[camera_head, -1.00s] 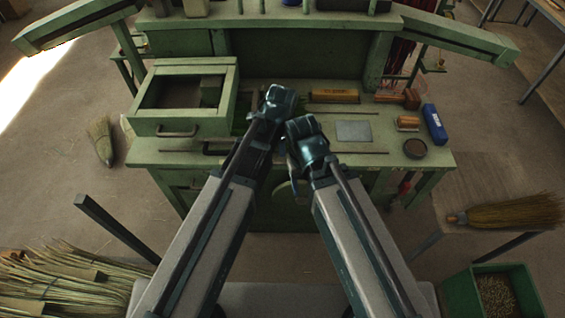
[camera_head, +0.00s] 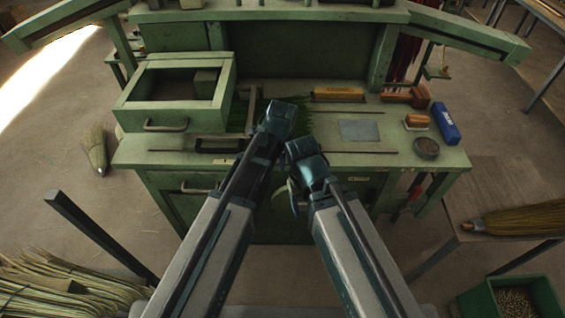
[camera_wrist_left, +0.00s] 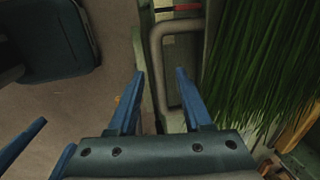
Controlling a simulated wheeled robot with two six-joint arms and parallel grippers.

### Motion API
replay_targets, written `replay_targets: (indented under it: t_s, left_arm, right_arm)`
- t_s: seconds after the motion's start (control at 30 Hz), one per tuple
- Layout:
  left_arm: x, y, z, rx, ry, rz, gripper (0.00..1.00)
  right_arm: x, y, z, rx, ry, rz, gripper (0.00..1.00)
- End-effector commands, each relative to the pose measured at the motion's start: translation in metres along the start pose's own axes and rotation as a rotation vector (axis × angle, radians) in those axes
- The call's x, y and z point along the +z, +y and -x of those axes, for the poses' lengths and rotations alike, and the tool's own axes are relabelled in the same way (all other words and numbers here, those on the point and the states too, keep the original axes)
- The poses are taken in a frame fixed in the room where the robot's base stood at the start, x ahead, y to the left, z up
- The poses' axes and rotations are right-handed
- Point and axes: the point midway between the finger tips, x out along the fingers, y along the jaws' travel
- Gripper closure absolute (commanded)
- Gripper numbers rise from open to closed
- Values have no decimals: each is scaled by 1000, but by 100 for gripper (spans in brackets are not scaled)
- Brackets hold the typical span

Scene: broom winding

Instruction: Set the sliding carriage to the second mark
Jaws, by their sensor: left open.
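A thin dark rail (camera_head: 345,152) runs along the front of the green bench top. A dark handle-like piece (camera_head: 218,146) sits at its left part; it may be the sliding carriage, but I cannot tell for sure. In the left wrist view a grey bent handle (camera_wrist_left: 157,65) stands near a strip with red and black marks (camera_wrist_left: 178,13). My left gripper (camera_wrist_left: 160,100) is open and empty, its blue fingers near the handle's lower end. In the head view the left gripper (camera_head: 279,118) is over the bench's front part. My right gripper (camera_head: 305,160) is beside it; its fingers are unclear.
A green drawer box (camera_head: 178,118) stands at the bench's left. Green bristles (camera_wrist_left: 265,70) lie close to the left gripper.

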Motion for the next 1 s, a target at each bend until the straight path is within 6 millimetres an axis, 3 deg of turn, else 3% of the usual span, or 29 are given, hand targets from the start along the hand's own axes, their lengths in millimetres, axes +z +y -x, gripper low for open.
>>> replay_targets:
  t_s: [0.17, 0.47, 1.0]
  left_arm:
    - [0, 0, 1, 0, 0, 0, 50]
    - [0, 0, 1, 0, 0, 0, 100]
    - [0, 0, 1, 0, 0, 0, 100]
  right_arm:
    - [0, 0, 1, 0, 0, 0, 38]
    - [0, 0, 1, 0, 0, 0, 38]
    - [0, 0, 1, 0, 0, 0, 38]
